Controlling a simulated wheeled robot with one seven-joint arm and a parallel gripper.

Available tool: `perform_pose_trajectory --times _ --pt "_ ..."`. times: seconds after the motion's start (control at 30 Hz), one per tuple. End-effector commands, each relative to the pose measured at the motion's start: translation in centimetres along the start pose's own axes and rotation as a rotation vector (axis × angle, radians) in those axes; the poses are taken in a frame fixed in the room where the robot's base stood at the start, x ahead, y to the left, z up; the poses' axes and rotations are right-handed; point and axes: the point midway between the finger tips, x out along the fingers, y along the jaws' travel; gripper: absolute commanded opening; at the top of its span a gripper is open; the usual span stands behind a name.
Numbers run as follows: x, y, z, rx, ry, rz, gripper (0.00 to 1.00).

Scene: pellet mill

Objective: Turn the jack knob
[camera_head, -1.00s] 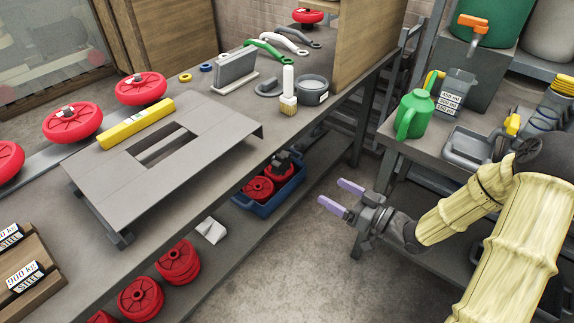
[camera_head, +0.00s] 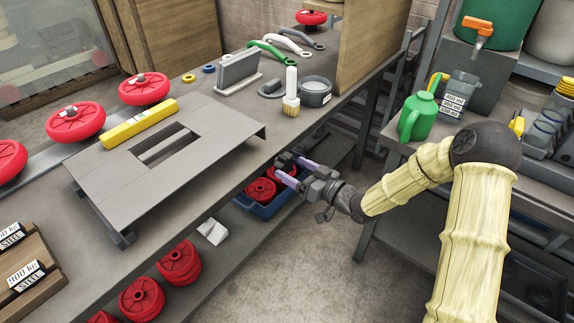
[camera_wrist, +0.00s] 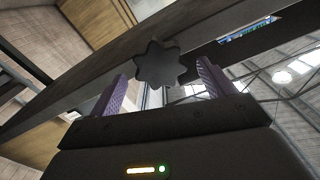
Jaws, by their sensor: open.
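A dark, star-shaped knob (camera_wrist: 160,63) shows in the wrist view, between my two purple fingers and seemingly near their tips. A long grey beam or table edge runs behind it. My gripper (camera_head: 287,166) is open with nothing held; its fingers also frame the knob in the wrist view (camera_wrist: 161,72). I cannot tell whether the fingers touch the knob. In the head view my gripper is at the front edge of the workbench, above the blue crate. I cannot pick out the knob clearly there.
The workbench (camera_head: 200,235) carries a raised grey plate (camera_head: 110,180), a yellow bar (camera_head: 138,123) and red wheels (camera_head: 76,121). A blue crate (camera_head: 262,209) with red discs is on the lower shelf. A green can (camera_head: 417,117) stands on the right table. Floor between is clear.

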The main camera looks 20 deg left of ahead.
Motion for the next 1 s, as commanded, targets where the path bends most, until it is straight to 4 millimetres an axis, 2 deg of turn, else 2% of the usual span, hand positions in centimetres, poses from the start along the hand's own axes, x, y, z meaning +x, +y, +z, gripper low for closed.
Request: perform_pose_trajectory --times 0.1,0.2,0.53,0.57,0.77,1.0 --pt "1.9 -0.1 0.0 -0.001 0.001 -0.003 0.82" --pt "2.8 0.0 0.0 -0.001 0.0 -0.001 0.82" --pt "3.2 -0.1 0.0 0.0 0.0 0.0 0.82" --pt "3.2 -0.1 0.0 0.0 0.0 -0.001 0.78" --pt "3.5 -0.4 0.1 0.0 -0.002 -0.007 0.39" --pt "3.1 0.0 0.1 -0.004 -0.001 -0.001 0.38"
